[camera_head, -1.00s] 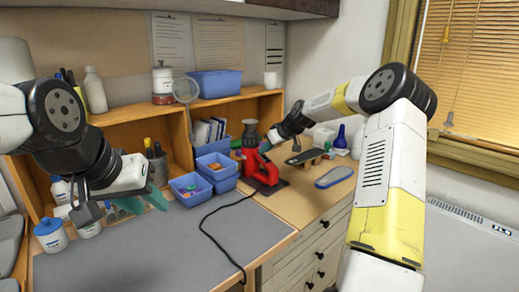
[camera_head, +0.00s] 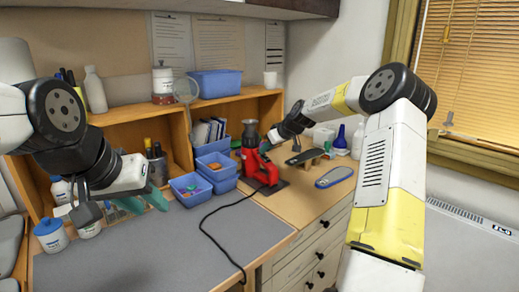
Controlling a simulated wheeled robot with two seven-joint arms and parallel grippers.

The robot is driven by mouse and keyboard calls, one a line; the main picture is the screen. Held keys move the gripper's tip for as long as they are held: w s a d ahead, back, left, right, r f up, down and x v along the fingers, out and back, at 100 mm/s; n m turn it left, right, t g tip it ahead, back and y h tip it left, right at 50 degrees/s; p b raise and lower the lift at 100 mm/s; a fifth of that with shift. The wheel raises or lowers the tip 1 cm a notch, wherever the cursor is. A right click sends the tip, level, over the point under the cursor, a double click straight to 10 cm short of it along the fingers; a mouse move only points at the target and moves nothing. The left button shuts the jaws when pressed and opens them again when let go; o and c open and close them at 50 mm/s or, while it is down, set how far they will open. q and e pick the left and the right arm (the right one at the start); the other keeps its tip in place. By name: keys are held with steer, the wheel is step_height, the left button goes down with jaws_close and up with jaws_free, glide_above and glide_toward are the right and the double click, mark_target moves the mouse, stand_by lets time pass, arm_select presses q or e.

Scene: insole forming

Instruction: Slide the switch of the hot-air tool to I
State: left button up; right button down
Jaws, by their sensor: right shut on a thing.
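The red hot-air tool (camera_head: 261,168) stands upright on a dark base on the wooden side counter, its black nozzle pointing up and its cord running down over the grey mat. My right gripper (camera_head: 269,143) reaches in from the right and is at the upper right side of the tool, shut on a part of it. The switch is too small and hidden by the gripper to make out. My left gripper (camera_head: 83,214) hangs at the left above white jars, well away from the tool; its fingers are too dark and small to judge.
Blue bins (camera_head: 190,188) stand just left of the tool. A dark blue bottle (camera_head: 340,137) stands behind. The grey mat (camera_head: 190,245) is mostly clear.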

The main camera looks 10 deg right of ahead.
steer(key=shift+s+d+f, duration=0.35)
steer(key=shift+s, duration=0.25)
steer(key=c, duration=1.4)
jaws_free()
steer(key=v, duration=0.7)
steer(key=shift+s+d+r, duration=0.1)
steer(key=shift+s+r, duration=0.15)
steer(key=shift+r, duration=0.05)
